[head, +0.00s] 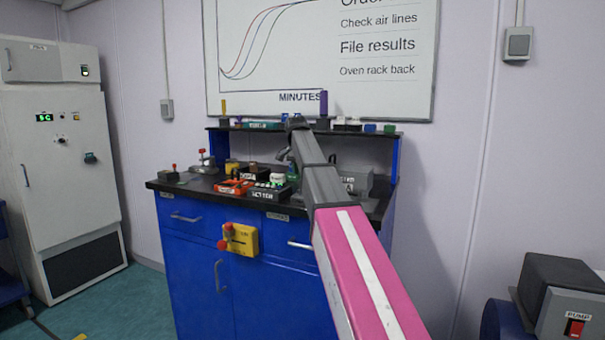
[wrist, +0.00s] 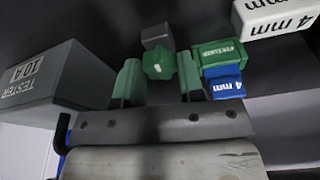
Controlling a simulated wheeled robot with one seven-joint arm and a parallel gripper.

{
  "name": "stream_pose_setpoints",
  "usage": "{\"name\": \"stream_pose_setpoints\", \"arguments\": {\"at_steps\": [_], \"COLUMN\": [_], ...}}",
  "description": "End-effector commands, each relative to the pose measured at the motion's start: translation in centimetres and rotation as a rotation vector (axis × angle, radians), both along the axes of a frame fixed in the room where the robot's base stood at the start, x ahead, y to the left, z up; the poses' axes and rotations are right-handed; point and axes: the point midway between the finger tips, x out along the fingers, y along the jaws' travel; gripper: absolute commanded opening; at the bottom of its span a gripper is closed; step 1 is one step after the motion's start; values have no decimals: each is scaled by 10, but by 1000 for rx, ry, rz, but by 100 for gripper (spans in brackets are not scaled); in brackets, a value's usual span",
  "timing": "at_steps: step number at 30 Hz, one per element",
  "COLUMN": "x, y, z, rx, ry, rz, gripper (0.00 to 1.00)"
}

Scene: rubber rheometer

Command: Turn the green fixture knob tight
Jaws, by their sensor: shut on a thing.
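The green knob (wrist: 159,65) shows in the middle of the wrist view, in front of a small dark grey block (wrist: 157,35). A small pale mark is on the knob's face. My gripper (wrist: 160,80) has its two green-looking fingers on either side of the knob and is shut on it.
A grey tester box (wrist: 45,85) stands left of the fingers in the wrist view. Close by on the right are a labelled green block (wrist: 222,54), a blue 4 mm block (wrist: 225,83) and a white 4 mm block (wrist: 275,14). Trays and small items crowd the bench top.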

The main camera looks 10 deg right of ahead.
Motion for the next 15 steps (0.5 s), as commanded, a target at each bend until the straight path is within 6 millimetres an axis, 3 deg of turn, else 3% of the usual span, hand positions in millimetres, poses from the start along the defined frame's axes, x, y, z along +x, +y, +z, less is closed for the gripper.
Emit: {"name": "stream_pose_setpoints", "arguments": {"at_steps": [5,15], "x": [1,2], "y": [0,1], "z": [0,1], "rx": [-1,-1], "ry": [1,0], "rz": [-45,-376], "gripper": [12,12]}}
